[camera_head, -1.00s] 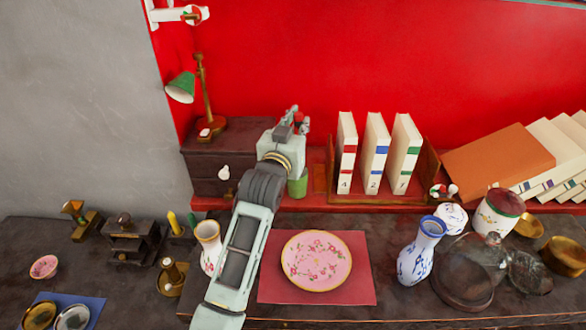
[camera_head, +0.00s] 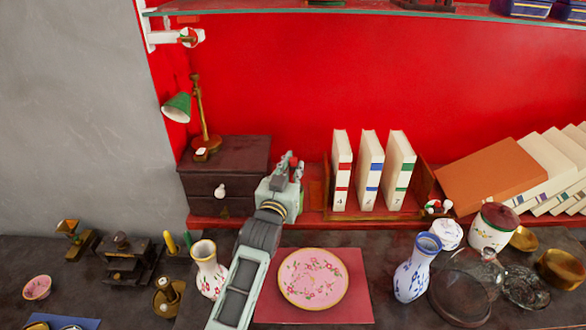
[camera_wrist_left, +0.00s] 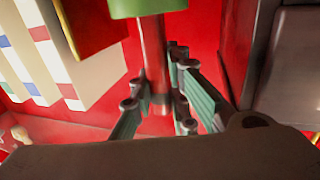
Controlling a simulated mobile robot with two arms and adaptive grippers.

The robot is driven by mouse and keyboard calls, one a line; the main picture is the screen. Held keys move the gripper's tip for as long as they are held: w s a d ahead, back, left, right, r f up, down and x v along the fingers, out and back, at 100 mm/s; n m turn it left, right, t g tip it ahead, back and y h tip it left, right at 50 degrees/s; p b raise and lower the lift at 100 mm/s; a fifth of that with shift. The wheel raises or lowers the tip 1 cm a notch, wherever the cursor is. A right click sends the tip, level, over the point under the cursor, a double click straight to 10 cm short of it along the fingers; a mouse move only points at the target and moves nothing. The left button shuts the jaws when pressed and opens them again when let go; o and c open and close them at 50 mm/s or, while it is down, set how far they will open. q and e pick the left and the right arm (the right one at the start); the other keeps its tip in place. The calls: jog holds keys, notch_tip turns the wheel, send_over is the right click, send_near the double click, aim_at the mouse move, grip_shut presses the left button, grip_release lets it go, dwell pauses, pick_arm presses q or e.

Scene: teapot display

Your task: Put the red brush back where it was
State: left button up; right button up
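In the wrist view my left gripper (camera_wrist_left: 160,90) is closed around a narrow red-brown rod, the handle of the red brush (camera_wrist_left: 153,50). The fingers seem to touch it on both sides. A green thing (camera_wrist_left: 145,8), which looks like the green cup, meets the far end of the rod at the top edge. I cannot tell how deep the rod sits in it. In the head view my left gripper (camera_head: 290,168) is by the red wall between drawer box and books. It hides the cup and most of the brush there. My right gripper is not in view.
A dark drawer box (camera_head: 228,153) with a green lamp (camera_head: 178,107) stands left of the gripper. Upright books (camera_head: 370,172) stand close on its right. A white vase (camera_head: 208,272) and pink plate (camera_head: 313,278) lie below. A glass shelf (camera_head: 380,12) crosses the top.

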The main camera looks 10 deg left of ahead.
pick_arm(q)
jog(key=o, duration=0.4)
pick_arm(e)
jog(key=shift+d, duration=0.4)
pick_arm(q)
jog(key=shift+r, duration=0.1)
jog(key=shift+s, duration=0.1)
jog(key=s, duration=0.4)
jog(key=s+b, duration=0.1)
jog(key=s, duration=0.6)
jog(key=shift+s+a, duration=0.4)
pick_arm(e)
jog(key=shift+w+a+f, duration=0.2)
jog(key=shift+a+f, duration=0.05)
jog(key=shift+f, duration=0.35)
pick_arm(q)
jog(key=shift+r, duration=0.15)
